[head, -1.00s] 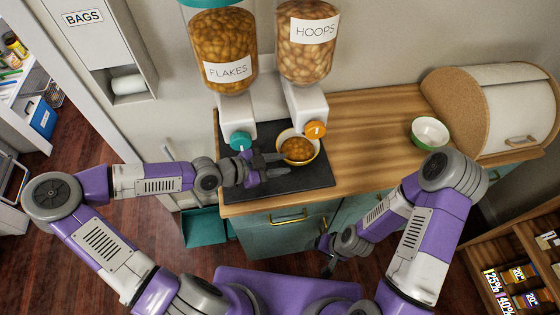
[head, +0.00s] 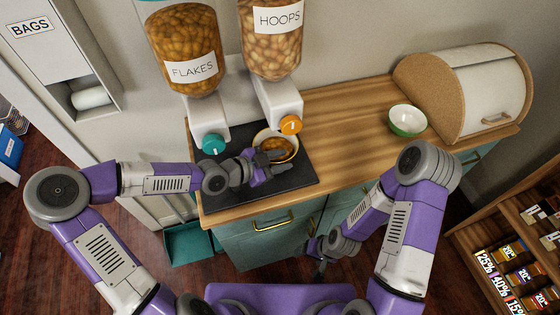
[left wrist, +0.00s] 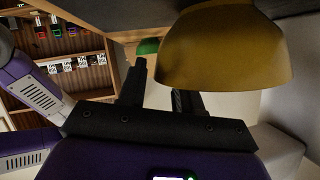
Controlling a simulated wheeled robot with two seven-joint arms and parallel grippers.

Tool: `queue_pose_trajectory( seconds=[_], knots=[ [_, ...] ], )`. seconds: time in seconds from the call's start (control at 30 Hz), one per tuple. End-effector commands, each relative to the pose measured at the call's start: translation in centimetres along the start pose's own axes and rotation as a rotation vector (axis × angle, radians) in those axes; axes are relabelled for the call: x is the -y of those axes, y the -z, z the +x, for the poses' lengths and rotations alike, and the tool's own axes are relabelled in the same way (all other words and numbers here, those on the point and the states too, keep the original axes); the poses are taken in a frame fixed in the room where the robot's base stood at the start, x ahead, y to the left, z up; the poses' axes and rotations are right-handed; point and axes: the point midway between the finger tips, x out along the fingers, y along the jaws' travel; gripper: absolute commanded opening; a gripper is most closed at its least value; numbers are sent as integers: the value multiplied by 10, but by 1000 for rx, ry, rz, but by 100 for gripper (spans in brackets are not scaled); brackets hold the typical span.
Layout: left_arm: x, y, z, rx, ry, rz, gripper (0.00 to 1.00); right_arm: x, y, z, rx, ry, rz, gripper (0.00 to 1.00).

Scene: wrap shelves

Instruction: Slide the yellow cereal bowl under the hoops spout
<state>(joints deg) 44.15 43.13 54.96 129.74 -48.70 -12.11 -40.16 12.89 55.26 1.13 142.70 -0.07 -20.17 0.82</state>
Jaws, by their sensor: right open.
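The yellow bowl (head: 291,157) holds brown cereal and sits upright on the dark mat (head: 300,178), just below and left of the orange knob (head: 291,125) of the HOOPS dispenser (head: 271,45) in the head view. I cannot tell if it is directly beneath that spout. My left gripper (head: 272,162) is at the bowl's near side. In the left wrist view the bowl (left wrist: 225,50) looms upside down; my left fingers (left wrist: 160,88) stand apart, one outside its wall and the other partly hidden behind its rim. My right gripper (head: 318,262) is low, in front of the counter, and open.
The FLAKES dispenser (head: 183,55) with a teal knob (head: 213,144) stands to the left. A green bowl (head: 407,121) and a bread bin (head: 475,95) are at the right of the counter. The wooden counter (head: 350,125) between is clear.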

Motion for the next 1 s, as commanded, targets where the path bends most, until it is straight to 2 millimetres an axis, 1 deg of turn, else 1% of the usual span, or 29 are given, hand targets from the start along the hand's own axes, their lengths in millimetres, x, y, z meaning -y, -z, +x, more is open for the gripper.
queue_pose_trajectory(
  seconds=[0.23,0.4,0.47,0.77,1.0],
  knots=[
    [0,0,0,0,0,0,34,0,0,0,0,0,0,77],
    [0,0,0,0,0,0,8,0,0,0,0,0,0,77],
    [0,0,0,0,0,-1,0,0,0,0,0,0,0,77],
    [-2,-1,1,2,-2,-1,0,-1,0,2,0,0,0,77],
    [-15,5,11,1,-11,3,0,-6,1,16,0,0,0,77]
  ],
)
